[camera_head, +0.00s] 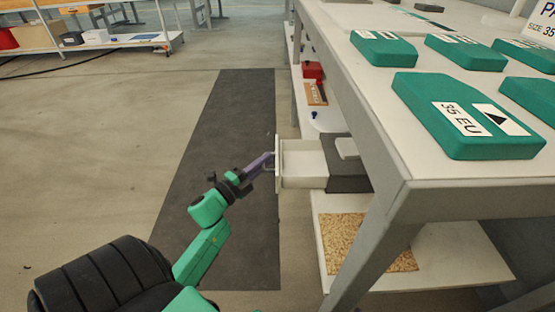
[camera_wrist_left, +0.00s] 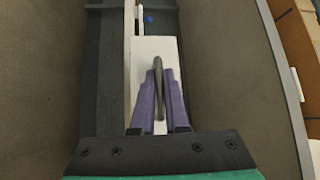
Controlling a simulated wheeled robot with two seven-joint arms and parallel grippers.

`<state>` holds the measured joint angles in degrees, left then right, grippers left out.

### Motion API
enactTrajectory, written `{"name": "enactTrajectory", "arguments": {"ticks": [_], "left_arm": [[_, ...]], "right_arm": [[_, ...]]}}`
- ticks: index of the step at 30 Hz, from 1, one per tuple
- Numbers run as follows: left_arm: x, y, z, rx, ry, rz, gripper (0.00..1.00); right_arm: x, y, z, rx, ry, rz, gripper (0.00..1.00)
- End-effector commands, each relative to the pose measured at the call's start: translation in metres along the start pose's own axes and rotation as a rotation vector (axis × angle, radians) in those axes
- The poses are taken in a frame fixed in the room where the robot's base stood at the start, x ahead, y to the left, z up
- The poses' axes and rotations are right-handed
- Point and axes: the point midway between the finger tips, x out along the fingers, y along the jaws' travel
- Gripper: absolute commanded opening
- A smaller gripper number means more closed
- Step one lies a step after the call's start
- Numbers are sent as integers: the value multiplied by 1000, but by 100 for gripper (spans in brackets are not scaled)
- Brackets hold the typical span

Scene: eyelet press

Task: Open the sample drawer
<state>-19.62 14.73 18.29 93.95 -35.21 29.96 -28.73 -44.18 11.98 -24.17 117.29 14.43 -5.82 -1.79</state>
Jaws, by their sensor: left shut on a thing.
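The sample drawer (camera_head: 304,163) is a white box under the table. It stands pulled out to the left from its dark grey housing (camera_head: 348,178), and its empty-looking inside shows. My left gripper (camera_head: 270,161) is at the drawer's front panel, with the arm reaching in from the lower left. In the left wrist view, the purple fingers (camera_wrist_left: 159,95) are shut on a dark bar handle (camera_wrist_left: 158,75) in front of the white drawer front (camera_wrist_left: 142,50). The handle is mostly hidden in the head view. My right gripper is not in view.
Green sample boxes (camera_head: 467,116) lie on the white tabletop (camera_head: 395,110) above the drawer. A table leg (camera_head: 362,250) stands at the near right. A lower shelf holds a cork-like board (camera_head: 357,240). A dark floor mat (camera_head: 215,150) left of the drawer is clear.

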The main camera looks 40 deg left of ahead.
Motion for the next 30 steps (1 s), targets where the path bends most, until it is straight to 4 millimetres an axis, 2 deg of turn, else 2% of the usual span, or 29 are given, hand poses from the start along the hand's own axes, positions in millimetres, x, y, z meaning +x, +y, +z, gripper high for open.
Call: {"name": "enactTrajectory", "arguments": {"ticks": [6,7,8,20,26,30], "left_arm": [[0,2,-1,-2,1,3,0],[0,2,-1,-2,1,3,16],[0,2,-1,-2,1,3,24],[-6,1,-1,-2,-1,3,24],[-38,0,-1,-3,-3,5,24],[-71,0,-1,-4,-3,5,24]], "right_arm": [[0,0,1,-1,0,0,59],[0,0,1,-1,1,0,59],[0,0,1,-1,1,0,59],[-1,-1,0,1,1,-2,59],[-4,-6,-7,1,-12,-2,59],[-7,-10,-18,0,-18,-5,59]]}}
